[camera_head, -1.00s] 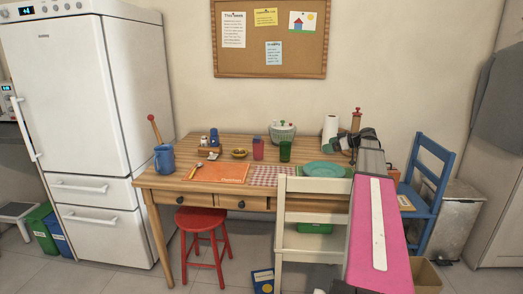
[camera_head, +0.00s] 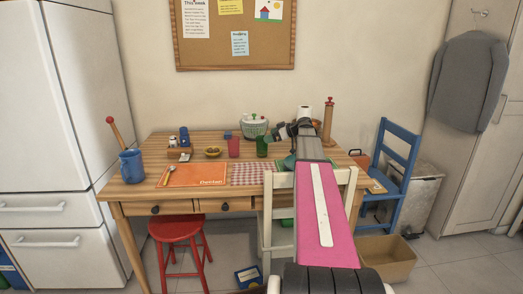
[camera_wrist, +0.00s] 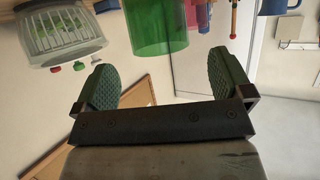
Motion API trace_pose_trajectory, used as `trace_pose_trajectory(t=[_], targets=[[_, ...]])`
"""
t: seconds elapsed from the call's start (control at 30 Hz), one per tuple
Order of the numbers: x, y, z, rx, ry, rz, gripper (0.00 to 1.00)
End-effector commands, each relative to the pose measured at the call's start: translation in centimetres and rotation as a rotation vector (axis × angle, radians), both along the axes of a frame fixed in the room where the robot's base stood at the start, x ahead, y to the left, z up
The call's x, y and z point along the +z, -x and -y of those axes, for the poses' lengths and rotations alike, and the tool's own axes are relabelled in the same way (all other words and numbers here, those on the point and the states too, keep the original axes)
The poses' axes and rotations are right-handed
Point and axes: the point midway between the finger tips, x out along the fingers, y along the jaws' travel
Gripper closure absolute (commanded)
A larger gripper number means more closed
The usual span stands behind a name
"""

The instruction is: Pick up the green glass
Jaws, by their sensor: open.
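The green glass (camera_head: 262,146) stands upright on the wooden table, right of a red cup, in the head view. In the wrist view, which looks upside down, the glass (camera_wrist: 158,28) is at the top centre, beyond and between my two fingertips. My gripper (camera_wrist: 157,76) has its dark green pads spread wide with nothing between them. In the head view my gripper (camera_head: 291,130) is just right of the glass, partly hidden by my arm.
A red cup (camera_head: 233,147) stands close left of the glass. A colander bowl (camera_head: 254,129) is behind it. A teal plate (camera_head: 284,163) is mostly hidden by my arm. A paper roll (camera_head: 304,116) and a pepper mill (camera_head: 328,122) stand right. A white chair (camera_head: 345,178) is in front.

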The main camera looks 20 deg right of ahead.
Motion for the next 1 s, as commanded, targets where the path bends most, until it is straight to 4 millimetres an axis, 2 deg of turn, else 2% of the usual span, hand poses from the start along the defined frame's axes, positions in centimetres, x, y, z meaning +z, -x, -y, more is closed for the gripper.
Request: trace_pose_trajectory(t=[0.17, 0.43, 0.7, 0.77, 0.93, 1.0], targets=[[-0.5, -0.8, -1.0, 0.001, 0.0, 0.0, 0.02], [-1.9, -2.8, -3.7, 0.001, 0.0, 0.0, 0.02], [-2.1, -3.0, -4.0, 0.0, 0.0, 0.0, 0.02], [-2.1, -3.0, -4.0, 0.0, 0.0, 0.0, 0.19], [-2.1, -3.0, -4.0, 0.0, 0.0, 0.0, 0.74], [-2.0, -3.0, -4.0, 0.0, -0.001, 0.001, 0.77]])
